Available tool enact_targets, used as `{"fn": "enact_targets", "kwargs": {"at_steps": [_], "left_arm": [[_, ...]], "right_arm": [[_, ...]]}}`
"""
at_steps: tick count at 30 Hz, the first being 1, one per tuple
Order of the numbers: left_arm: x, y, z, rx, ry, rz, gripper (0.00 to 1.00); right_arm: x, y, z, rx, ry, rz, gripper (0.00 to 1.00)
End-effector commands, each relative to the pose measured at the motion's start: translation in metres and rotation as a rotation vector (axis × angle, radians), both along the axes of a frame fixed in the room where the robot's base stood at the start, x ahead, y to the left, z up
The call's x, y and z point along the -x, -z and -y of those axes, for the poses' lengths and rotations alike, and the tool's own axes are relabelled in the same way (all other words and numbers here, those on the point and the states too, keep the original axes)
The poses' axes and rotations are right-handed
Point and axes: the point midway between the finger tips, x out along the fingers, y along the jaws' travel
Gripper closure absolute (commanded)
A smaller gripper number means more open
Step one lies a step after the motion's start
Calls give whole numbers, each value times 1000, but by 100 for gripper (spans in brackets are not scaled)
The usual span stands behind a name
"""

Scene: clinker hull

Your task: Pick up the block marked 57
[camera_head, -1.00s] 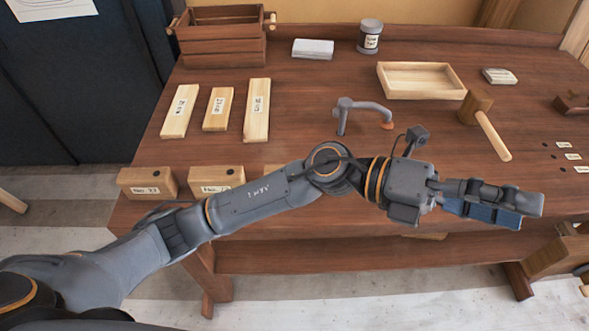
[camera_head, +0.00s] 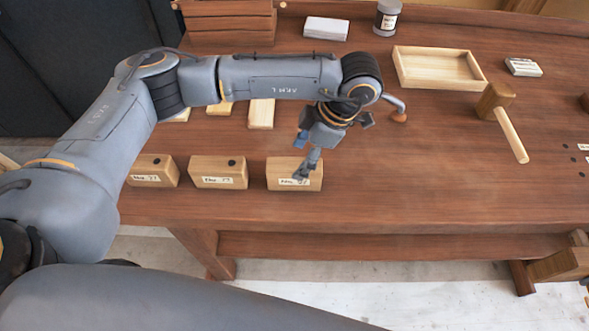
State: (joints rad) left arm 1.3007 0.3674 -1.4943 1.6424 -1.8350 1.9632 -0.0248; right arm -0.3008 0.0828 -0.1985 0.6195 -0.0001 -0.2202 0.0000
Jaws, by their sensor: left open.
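Three wooden blocks with paper number labels stand in a row along the front of the bench: a left block (camera_head: 153,170), a middle block (camera_head: 218,172) and a right block (camera_head: 282,173). The labels are too small to read surely, and my gripper partly covers the right block's label. I cannot tell for certain which block is marked 57. My left gripper (camera_head: 300,160) is open at the right block, with its fingers pointing down. One finger overlaps the block's top and front in the picture; I cannot tell if it touches. My right gripper is not in view.
The workbench (camera_head: 430,190) is clear right of the blocks. Behind are light planks (camera_head: 261,113), partly hidden by my arm, a grey bent tool (camera_head: 394,103), an open tray (camera_head: 440,70), a mallet (camera_head: 508,118), a jar (camera_head: 387,17) and a slatted crate (camera_head: 228,25).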

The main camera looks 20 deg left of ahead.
Motion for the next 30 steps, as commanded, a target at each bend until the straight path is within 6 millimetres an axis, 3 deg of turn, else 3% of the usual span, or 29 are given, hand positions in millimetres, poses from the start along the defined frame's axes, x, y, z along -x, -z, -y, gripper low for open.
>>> {"fn": "enact_targets", "kwargs": {"at_steps": [5,10,16,21,29,30], "left_arm": [[3,23,-10,2,1,-2,31],[4,33,-13,3,1,-1,31],[4,57,-24,1,-1,-5,31],[6,77,-30,3,1,-3,31],[5,81,-30,4,1,-1,31],[5,81,-30,4,1,-1,39]], "right_arm": [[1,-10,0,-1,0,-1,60],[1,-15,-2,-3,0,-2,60],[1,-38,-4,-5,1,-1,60],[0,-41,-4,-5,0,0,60],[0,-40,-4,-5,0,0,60],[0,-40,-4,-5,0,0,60]]}}
